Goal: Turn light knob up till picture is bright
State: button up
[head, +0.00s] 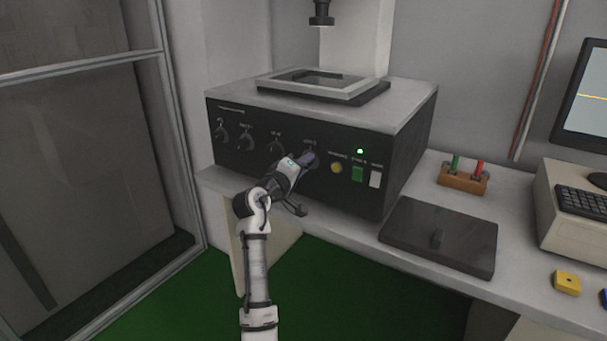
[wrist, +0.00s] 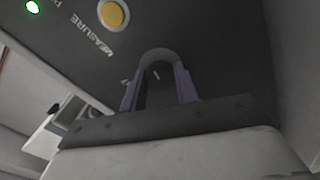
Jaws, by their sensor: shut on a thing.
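The grey-topped machine has a black front panel (head: 250,165) with a row of dark knobs. My gripper (head: 308,160) is at the rightmost knob of that row, pointing at the panel. In the wrist view the dark rounded knob (wrist: 158,75) sits between the two purple fingers of my gripper (wrist: 159,88), which are shut on it. A small light mark shows on the knob's face. The label by this knob is mostly hidden. No picture display for the light level can be made out clearly; a monitor (head: 590,100) at the right edge shows an orange line on a pale screen.
Right of my gripper on the panel are a yellow button (head: 336,168), a green switch (head: 357,173) under a lit green lamp (head: 360,151), and a white switch (head: 375,179). A dark flat plate (head: 440,235) and a wooden holder (head: 463,180) lie on the bench.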

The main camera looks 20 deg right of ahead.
jog(key=shift+w+a+f+m+b, duration=0.1)
jog(key=shift+m+b, duration=2.4)
jog(key=shift+m, duration=1.15)
jog(key=shift+f+m+b, duration=0.1)
jog(key=shift+m+b, duration=2.35)
jog(key=shift+m, duration=1.2)
jog(key=shift+r, duration=0.1)
jog(key=o, duration=1)
jog(key=shift+c, duration=0.2)
jog(key=v, duration=1.4)
